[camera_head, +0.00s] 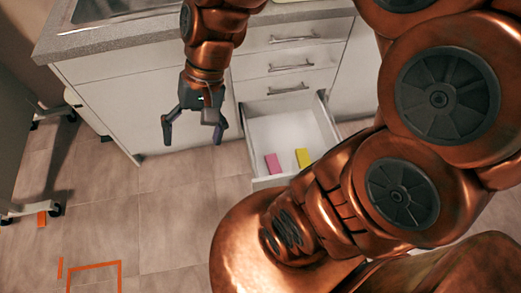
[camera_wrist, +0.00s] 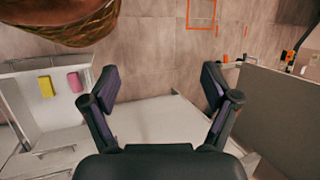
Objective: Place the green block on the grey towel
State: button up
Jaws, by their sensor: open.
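My gripper (camera_head: 195,130) hangs open and empty in front of the white cabinet, left of the open drawer, in the head view. Its two spread fingers also show in the wrist view (camera_wrist: 158,85), with only floor and cabinet between them. I see no green block and no grey towel in either view. A pink block (camera_head: 273,164) and a yellow block (camera_head: 303,158) lie in the open bottom drawer. In the wrist view the yellow block (camera_wrist: 46,87) and pink block (camera_wrist: 74,82) lie at the left. My arm hides part of the head view's right side.
The open drawer (camera_head: 262,133) juts out from the white cabinet (camera_head: 150,95) below a grey countertop (camera_head: 110,38). Orange tape outlines (camera_head: 95,266) mark the tiled floor. A wheeled grey unit (camera_head: 18,110) stands at the left. The floor at lower left is mostly clear.

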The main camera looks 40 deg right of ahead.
jog(key=s+d+f+n+h, duration=0.2)
jog(key=s+d+n+h, duration=0.2)
jog(key=s+d, duration=0.4)
jog(key=shift+s+d+f+h, duration=0.3)
jog(key=shift+s+h, duration=0.3)
jog(key=shift+s, duration=0.5)
jog(key=shift+r, duration=0.1)
notch_tip(320, 180, up, 4)
jog(key=p, duration=0.4)
